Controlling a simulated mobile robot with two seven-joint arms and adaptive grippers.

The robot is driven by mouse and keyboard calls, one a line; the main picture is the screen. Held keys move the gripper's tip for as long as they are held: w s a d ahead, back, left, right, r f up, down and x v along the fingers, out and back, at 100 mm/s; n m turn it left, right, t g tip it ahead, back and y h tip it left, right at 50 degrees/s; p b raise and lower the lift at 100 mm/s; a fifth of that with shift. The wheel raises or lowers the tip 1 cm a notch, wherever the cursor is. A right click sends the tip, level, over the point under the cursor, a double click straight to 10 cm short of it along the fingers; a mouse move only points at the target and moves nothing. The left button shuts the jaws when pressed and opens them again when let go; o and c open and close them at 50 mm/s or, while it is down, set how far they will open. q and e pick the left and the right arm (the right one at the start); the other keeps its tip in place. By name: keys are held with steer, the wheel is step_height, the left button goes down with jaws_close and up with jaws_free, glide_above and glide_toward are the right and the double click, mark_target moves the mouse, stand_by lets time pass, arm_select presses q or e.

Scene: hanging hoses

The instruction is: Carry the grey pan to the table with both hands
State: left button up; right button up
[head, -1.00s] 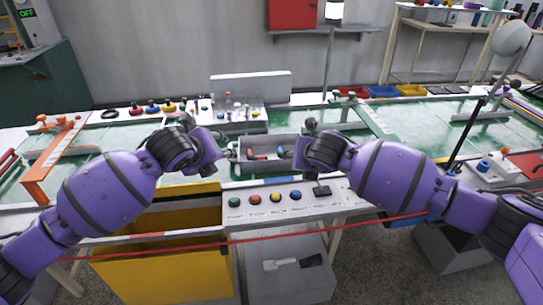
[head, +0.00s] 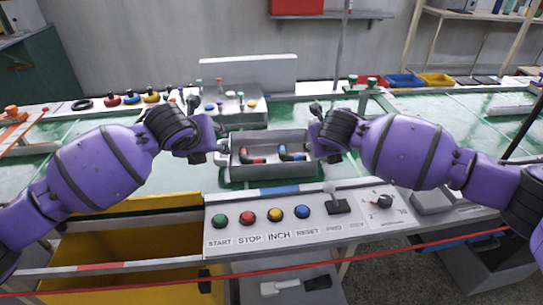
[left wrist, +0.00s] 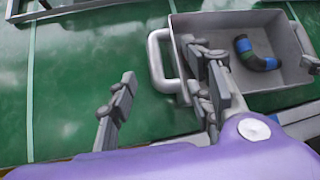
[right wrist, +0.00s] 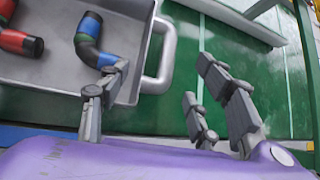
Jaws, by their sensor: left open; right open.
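The grey pan (head: 270,173) sits on the green table surface in the head view. It holds a red and black hose piece (head: 252,157) and a blue and black one (head: 292,154). My left gripper (head: 221,150) is open at the pan's left end. In the left wrist view, its fingers appear on either side of the left handle (left wrist: 156,65), one over the pan's wall. My right gripper (head: 318,142) is open at the right end. In the right wrist view, its fingers appear either side of the right handle (right wrist: 167,60). I cannot tell whether any finger touches the pan.
A button console (head: 290,225) stands in front of the pan. A grey fixture (head: 228,112) with small coloured knobs is behind it. A red cord (head: 400,237) crosses the front. A yellow bin (head: 130,265) is at lower left. Green surface is clear on both sides.

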steer(key=shift+r, duration=0.1)
arm_select(q)
steer(key=x, duration=1.2)
arm_select(e)
steer(key=x, duration=0.7)
steer(key=shift+w+f, duration=0.25)
steer(key=shift+f, duration=0.1)
